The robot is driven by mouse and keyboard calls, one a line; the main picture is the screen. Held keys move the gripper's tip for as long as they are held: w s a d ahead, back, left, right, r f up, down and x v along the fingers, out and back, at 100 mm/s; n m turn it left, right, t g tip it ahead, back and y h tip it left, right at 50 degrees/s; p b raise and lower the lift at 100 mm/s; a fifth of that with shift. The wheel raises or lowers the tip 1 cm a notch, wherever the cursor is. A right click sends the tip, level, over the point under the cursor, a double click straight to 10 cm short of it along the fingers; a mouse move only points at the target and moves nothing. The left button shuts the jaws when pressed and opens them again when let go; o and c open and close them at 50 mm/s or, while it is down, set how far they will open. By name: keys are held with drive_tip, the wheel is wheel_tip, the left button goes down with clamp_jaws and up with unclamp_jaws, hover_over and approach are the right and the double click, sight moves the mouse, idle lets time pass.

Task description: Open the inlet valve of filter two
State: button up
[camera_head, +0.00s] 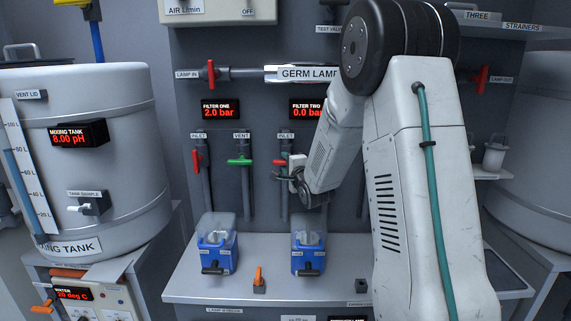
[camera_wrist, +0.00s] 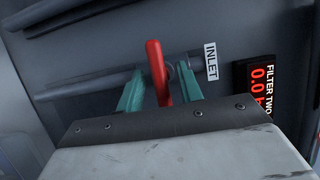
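The filter two inlet valve has a red lever (camera_head: 280,162) on a vertical grey pipe (camera_head: 284,202) under an INLET label (camera_head: 285,136). The lever lies across the pipe; its right part is hidden by my gripper (camera_head: 296,172). In the wrist view the red lever (camera_wrist: 158,72) stands between the two teal fingers of my gripper (camera_wrist: 160,88), with a narrow gap showing on each side. The fingers are apart. The INLET label (camera_wrist: 211,62) is beside them. The filter two display (camera_head: 306,109) reads 0.0 bar.
Left of it are the green vent lever (camera_head: 240,161), crosswise, and the filter one inlet lever (camera_head: 197,160), roughly along its pipe. Two blue filter housings (camera_head: 216,245) (camera_head: 309,248) stand on the grey shelf (camera_head: 190,287) below. A mixing tank (camera_head: 125,150) is at left.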

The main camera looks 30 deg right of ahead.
drive_tip(key=shift+w+d, duration=0.1)
drive_tip(key=shift+w, duration=0.45)
clamp_jaws()
drive_tip(key=n+g, duration=0.1)
drive_tip(key=n, duration=0.3)
drive_tip(key=shift+g, duration=0.4)
drive_tip(key=n+g, duration=0.1)
drive_tip(key=n, duration=0.2)
drive_tip(key=shift+n+g+h, duration=0.3)
drive_tip(key=shift+g+h, duration=0.1)
drive_tip(key=n+g+h, duration=0.1)
drive_tip(key=n, duration=0.2)
drive_tip(key=shift+n+g+h, duration=0.9)
drive_tip(key=shift+n, duration=0.6)
